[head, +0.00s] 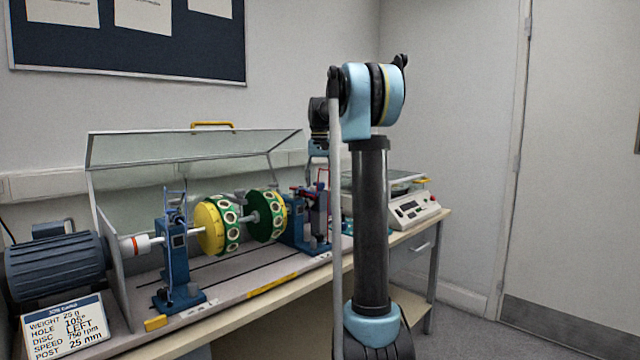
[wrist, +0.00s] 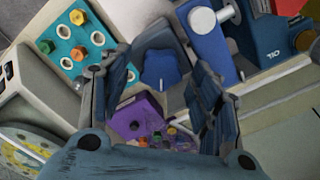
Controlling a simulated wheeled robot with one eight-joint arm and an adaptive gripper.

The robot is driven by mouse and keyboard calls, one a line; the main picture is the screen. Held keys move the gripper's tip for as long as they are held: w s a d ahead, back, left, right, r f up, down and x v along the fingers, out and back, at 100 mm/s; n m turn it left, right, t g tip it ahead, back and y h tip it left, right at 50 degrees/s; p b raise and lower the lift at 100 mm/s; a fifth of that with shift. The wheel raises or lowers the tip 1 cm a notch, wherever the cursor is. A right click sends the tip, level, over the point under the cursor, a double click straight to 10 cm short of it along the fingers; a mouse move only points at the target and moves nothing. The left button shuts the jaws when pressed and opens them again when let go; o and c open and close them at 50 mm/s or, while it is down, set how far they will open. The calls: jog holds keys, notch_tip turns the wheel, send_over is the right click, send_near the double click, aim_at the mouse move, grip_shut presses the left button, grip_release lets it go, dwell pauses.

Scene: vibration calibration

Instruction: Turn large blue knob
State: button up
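A blue knob-like part (wrist: 160,68) shows in the wrist view, in front of a darker blue body, and seems to be the large blue knob. My gripper (wrist: 157,82) is open, with one dark finger on each side of this part. I cannot tell whether either finger touches it. In the head view, my arm stands in front of the right end of the machine, and my gripper and the knob cannot be made out there. The machine's right blue stand (head: 316,215) shows beside my arm.
A teal board (wrist: 78,62) with coloured pegs and a purple tray (wrist: 124,122) with small pieces lie close to my fingers. A blue post with a white round end (wrist: 202,20) stands close on the right. A raised clear cover (head: 190,150) stands over the rotor with two discs.

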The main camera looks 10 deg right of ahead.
notch_tip(320, 180, up, 12)
dwell(0.7)
jog(key=shift+f, duration=0.1)
dwell(0.6)
jog(key=s+f+n+t, duration=0.1)
jog(key=s+f, duration=0.7)
jog(key=s, duration=0.4)
jog(key=s+f, duration=0.8)
jog(key=s, duration=0.5)
jog(key=s+f, duration=0.9)
jog(key=f, duration=0.3)
jog(key=s+f+n+t, duration=0.1)
jog(key=s+f, duration=0.9)
jog(key=f, duration=0.3)
jog(key=shift+s+d, duration=0.25)
jog(key=shift+s, duration=0.05)
jog(key=shift+w, duration=0.1)
jog(key=shift+w+f, duration=0.15)
jog(key=shift+w, duration=0.2)
